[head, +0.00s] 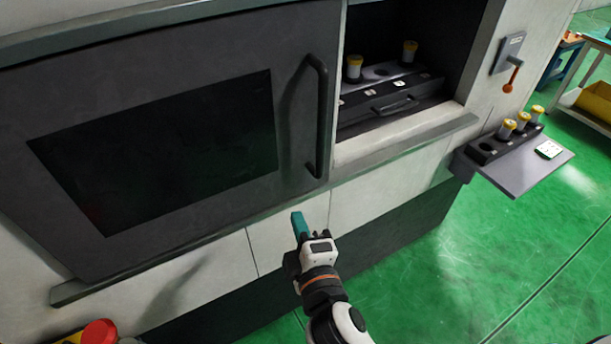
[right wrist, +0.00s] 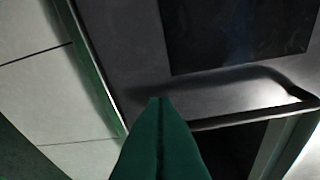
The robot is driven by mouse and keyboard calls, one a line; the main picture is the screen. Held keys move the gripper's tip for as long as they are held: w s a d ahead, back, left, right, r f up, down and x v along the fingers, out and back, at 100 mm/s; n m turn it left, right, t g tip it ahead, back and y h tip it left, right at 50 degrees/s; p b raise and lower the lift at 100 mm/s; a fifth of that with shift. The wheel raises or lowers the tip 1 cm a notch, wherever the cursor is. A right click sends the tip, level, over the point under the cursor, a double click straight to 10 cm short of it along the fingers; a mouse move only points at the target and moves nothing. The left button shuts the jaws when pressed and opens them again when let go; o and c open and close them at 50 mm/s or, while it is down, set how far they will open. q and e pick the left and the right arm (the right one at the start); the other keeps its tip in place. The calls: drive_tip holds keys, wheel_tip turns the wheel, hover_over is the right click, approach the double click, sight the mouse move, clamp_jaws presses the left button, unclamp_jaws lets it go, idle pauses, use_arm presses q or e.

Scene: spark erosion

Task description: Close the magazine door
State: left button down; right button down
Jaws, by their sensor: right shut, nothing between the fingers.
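The magazine door (head: 290,120) is a dark grey sliding panel with a black window (head: 160,150) and a vertical bar handle (head: 318,115) near its right edge. To its right the magazine opening (head: 380,30) stands uncovered. My right gripper (head: 298,222) has teal fingers, shut and empty, below the handle and in front of the machine's lower white panel. In the right wrist view the shut fingers (right wrist: 160,140) point toward the door (right wrist: 140,50), and the handle (right wrist: 250,117) shows beyond the tips, apart from them. My left gripper is not in view.
Inside the opening, two yellow-capped holders (head: 354,67) stand by a drawer with a small handle (head: 396,106). A side shelf (head: 525,170) with several capped holders juts out at right, below an orange-tipped lever (head: 511,75). A red button (head: 100,332) is at lower left. Green floor is clear at right.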

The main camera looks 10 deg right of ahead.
drive_tip(key=r, duration=0.1)
drive_tip(key=p, duration=0.3)
approach(300, 166)
drive_tip(key=w+a, duration=0.2)
drive_tip(key=w, duration=0.1)
drive_tip(key=w+a, duration=0.1)
drive_tip(key=a, duration=0.1)
drive_tip(key=shift+w+r, duration=0.3)
drive_tip(key=d, duration=0.1)
drive_tip(key=d+p, duration=0.1)
drive_tip(key=w, duration=0.1)
drive_tip(key=shift+w+d+f+p, duration=0.15)
drive_tip(key=shift+d+f+p, duration=0.25)
drive_tip(key=shift+d+f, duration=0.15)
drive_tip(key=shift+d, duration=0.3)
drive_tip(key=shift+w, duration=0.1)
